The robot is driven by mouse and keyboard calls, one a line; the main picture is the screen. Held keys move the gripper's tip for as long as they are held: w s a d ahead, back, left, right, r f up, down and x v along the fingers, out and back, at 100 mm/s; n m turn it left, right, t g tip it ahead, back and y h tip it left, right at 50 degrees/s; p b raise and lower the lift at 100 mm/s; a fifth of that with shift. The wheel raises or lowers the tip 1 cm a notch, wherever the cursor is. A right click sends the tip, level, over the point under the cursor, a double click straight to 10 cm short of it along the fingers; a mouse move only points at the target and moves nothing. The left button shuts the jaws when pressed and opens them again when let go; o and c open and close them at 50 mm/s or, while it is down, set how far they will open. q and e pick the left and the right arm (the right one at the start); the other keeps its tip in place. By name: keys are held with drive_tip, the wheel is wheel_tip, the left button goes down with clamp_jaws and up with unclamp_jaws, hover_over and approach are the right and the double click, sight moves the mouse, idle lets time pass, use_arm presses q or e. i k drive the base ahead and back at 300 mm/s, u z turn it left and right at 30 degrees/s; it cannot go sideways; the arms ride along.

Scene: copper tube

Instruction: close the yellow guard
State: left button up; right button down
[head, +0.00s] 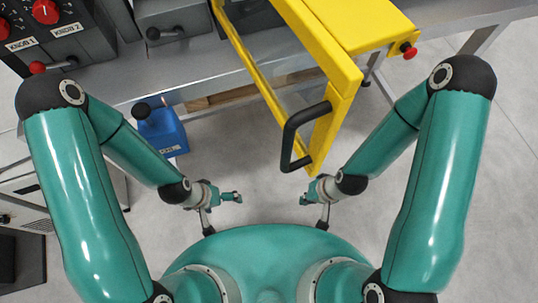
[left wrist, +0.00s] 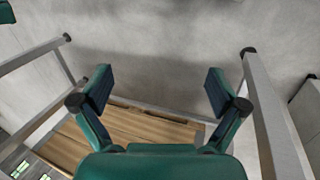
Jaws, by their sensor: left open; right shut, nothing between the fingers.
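The yellow guard (head: 346,68) stands open in the head view. Its yellow-framed clear panel swings out from the bench towards me. A black handle (head: 290,139) is on the near end of the panel. My left gripper (head: 221,213) is open and empty, low and to the left of the handle. Its two spread fingers also show in the left wrist view (left wrist: 160,86), with nothing between them. My right gripper (head: 315,212) is shut and empty, below the handle and apart from it.
A blue box with a black-knobbed lever (head: 165,132) juts out at the bench front. A knob panel (head: 58,28) and a grey lever box (head: 172,22) stand on the bench (head: 190,78). A red button (head: 408,50) sits on the guard housing's right. Grey floor (head: 245,160) shows between the arms.

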sight(334, 32)
drive_tip(key=u, duration=0.2)
drive_tip(key=k, duration=0.95)
drive_tip(key=u, duration=0.3)
drive_tip(key=i, duration=0.4)
drive_tip(key=z, duration=0.05)
